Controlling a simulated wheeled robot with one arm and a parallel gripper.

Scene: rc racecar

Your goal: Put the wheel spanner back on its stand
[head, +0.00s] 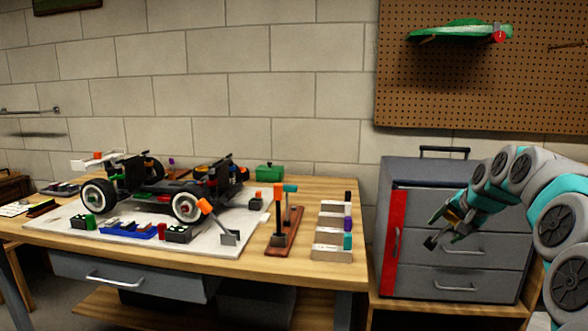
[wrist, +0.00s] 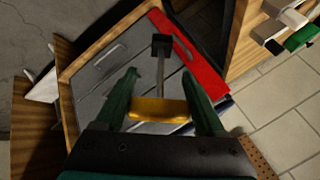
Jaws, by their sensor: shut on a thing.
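My gripper (head: 447,217) is shut on the wheel spanner, gripping its yellow handle (wrist: 158,110) between green fingers in the wrist view. A thin grey shaft leads away from the handle to a black head (wrist: 161,45). In the head view the black end (head: 430,242) points down and left, in front of the grey drawer cabinet. A reddish-brown wooden stand (head: 293,243) sits on the table left of my gripper, well apart from it. Upright tools with orange and teal tops are on it. I cannot tell which place on it fits the spanner.
The wooden table (head: 330,187) also carries a racecar chassis (head: 150,190) on a white mat, and several pale holders (head: 333,238) along its right side. The grey cabinet (head: 465,225) with a red strip stands right of the table. A pegboard (head: 470,85) hangs above it.

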